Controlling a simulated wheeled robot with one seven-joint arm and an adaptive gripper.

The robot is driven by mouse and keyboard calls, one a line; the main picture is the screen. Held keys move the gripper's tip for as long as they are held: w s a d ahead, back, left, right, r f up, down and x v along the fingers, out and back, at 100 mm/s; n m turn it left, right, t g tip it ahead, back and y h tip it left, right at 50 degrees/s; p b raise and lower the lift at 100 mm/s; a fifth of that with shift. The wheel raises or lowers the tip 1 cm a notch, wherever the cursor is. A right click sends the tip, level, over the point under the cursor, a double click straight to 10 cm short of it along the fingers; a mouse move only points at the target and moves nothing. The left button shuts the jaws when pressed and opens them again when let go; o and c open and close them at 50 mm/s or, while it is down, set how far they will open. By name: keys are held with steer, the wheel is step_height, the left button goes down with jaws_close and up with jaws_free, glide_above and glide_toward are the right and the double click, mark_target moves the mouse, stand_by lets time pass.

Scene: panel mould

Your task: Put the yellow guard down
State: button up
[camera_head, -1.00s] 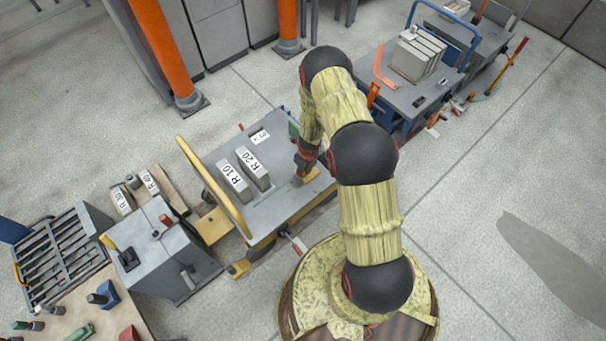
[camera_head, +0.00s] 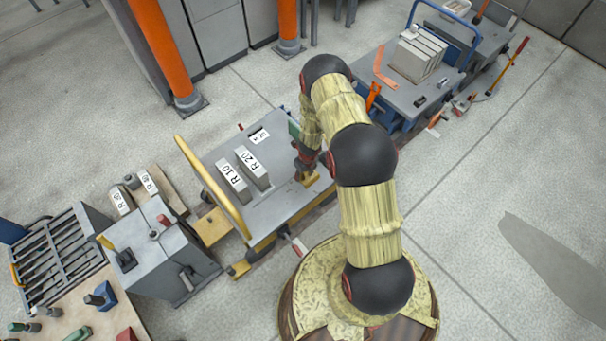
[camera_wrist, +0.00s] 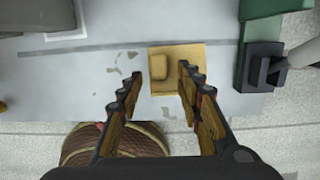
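The yellow guard (camera_wrist: 158,72) lies flat on the grey top of a trolley in the wrist view. It is a square plate with a raised block on it, near the trolley's edge. My gripper (camera_wrist: 160,80) is above it with its fingers spread, one on each side of the raised block. Gaps show between the fingers and the block. In the head view my gripper (camera_head: 304,174) points down at the right end of the trolley top (camera_head: 270,207), where little of the guard can be told apart.
Two grey blocks, R 10 (camera_head: 233,183) and R 20 (camera_head: 254,168), stand on the trolley. A yellow handle bar (camera_head: 212,186) runs along its left side. In the wrist view a green part (camera_wrist: 257,40) with a dark clamp-like piece (camera_wrist: 262,68) stands close right of the guard.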

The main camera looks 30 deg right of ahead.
step_height(320, 180, up, 12)
steer(key=s+p, duration=0.2)
steer(key=p, duration=0.3)
step_height(320, 180, up, 20)
steer(key=r+n+t+y, duration=0.1)
steer(key=n+t, duration=0.1)
steer(key=n, duration=0.6)
glide_above(305, 181)
steer(key=w+a, duration=0.6)
steer(key=s+a+r+n, duration=0.2)
steer(key=a+r+n, duration=0.15)
steer(key=r, duration=0.45)
steer(key=s+a+r+n, duration=0.15)
steer(key=r+n, duration=0.25)
steer(key=r, duration=0.4)
steer(key=s+a+r+n+t, duration=0.1)
steer(key=s+a+r+n, duration=0.3)
steer(key=s+r+n, duration=0.8)
steer(key=s+r+n+t+h, duration=0.1)
steer(key=s+r+n, duration=0.5)
steer(key=s, duration=0.9)
step_height(305, 181, up, 3)
steer(key=shift+d, duration=0.3)
